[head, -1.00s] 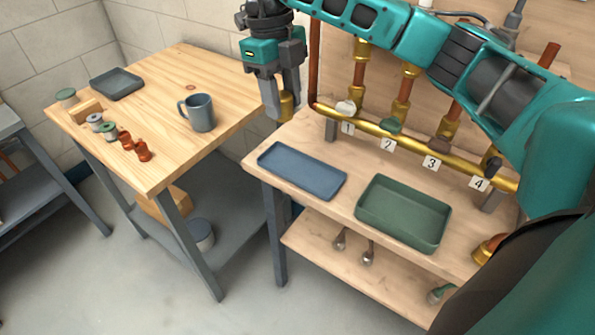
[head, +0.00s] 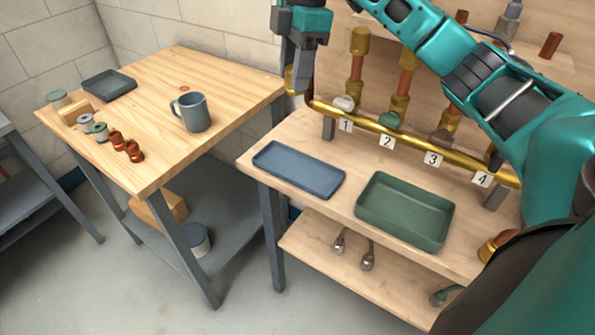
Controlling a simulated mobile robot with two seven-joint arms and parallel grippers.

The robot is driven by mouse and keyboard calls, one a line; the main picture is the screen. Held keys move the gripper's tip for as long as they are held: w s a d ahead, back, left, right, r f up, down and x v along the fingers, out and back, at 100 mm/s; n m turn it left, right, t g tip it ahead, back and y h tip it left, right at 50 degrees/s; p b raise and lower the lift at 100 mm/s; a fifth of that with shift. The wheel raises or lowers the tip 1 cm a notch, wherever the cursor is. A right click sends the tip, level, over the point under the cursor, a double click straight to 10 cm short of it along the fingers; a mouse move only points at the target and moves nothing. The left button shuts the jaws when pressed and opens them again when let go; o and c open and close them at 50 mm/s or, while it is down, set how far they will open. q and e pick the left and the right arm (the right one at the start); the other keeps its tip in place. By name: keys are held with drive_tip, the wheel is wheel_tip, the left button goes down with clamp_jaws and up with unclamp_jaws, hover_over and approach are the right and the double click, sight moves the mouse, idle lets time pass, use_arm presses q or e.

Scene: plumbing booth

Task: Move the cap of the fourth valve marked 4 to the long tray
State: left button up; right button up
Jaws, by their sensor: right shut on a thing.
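My right gripper (head: 295,80) is shut on a brass cap (head: 291,80), held beyond the back left corner of the workbench, above and behind the long blue tray. The long blue tray (head: 298,170) lies on the bench's left part, and its floor looks empty. The valve marked 4 (head: 494,160) is at the right end of the brass pipe, above its number tag (head: 482,180). My left gripper is not in view.
A deeper green tray (head: 404,210) sits right of the blue one. The brass pipe (head: 400,138) with valves 1 to 3 runs along the bench's back. A wooden table (head: 165,110) at left holds a grey mug (head: 192,112), a dark tray (head: 109,86) and several small parts.

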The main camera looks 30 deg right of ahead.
sight(295, 170)
drive_tip(key=m, duration=0.2)
drive_tip(key=shift+d+m, duration=0.25)
drive_tip(key=shift+m, duration=0.05)
drive_tip(key=shift+t, duration=0.3)
wheel_tip(295, 170, down, 20)
drive_tip(key=b, duration=0.3)
drive_tip(key=o, duration=1.1)
